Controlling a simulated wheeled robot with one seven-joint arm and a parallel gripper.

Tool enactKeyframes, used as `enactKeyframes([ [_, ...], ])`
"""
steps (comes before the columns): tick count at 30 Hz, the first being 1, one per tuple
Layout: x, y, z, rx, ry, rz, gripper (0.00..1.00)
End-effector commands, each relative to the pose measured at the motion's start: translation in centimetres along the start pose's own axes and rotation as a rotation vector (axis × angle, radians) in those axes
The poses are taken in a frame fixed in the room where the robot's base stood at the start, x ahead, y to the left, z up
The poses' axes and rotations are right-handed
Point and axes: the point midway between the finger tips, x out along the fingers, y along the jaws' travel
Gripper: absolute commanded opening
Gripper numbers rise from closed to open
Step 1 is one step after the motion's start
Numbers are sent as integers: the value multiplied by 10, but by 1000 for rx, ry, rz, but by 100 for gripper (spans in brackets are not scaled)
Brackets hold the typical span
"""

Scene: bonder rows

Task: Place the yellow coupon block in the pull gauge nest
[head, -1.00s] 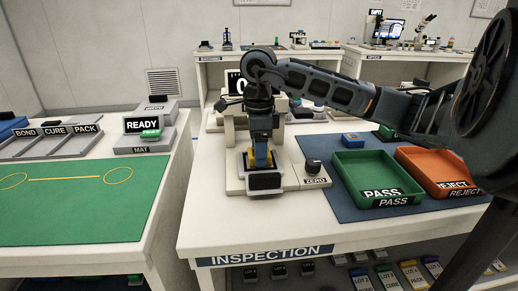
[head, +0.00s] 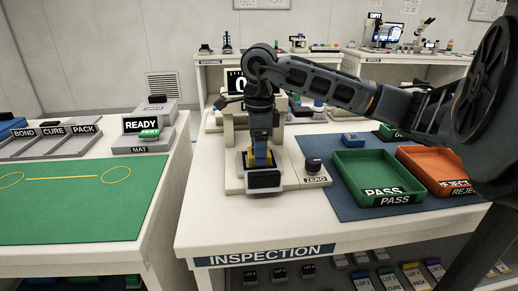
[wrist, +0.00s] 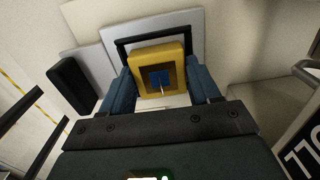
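The yellow coupon block (wrist: 145,56) has a dark blue square in its face and sits between my gripper's two blue fingers in the wrist view. My gripper (wrist: 162,88) appears shut on it, with a finger against each side. A black frame (wrist: 124,46) borders the block on a pale surface. In the head view my gripper (head: 261,158) points down over the pull gauge nest (head: 240,162), at the front of the white gauge. Only slivers of yellow show there. Whether the block rests fully on the nest floor is hidden.
The ZERO knob (head: 313,166) stands just right of the nest. A green PASS tray (head: 345,186) and an orange REJECT tray (head: 440,186) lie further right on a blue mat (head: 343,209). The gauge display (head: 237,82) rises behind my gripper.

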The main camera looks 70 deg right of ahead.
Motion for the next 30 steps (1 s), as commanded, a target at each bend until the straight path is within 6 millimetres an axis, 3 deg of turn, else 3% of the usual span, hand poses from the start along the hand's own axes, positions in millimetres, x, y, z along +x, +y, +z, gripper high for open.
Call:
enactKeyframes([
  [1,16,4,-1,1,12,18,69],
  [6,17,4,-1,1,13,19,84],
  [17,11,4,-1,-1,13,22,84],
  [23,-7,4,-1,-4,15,19,84],
  [30,-65,2,0,-4,14,12,84],
])
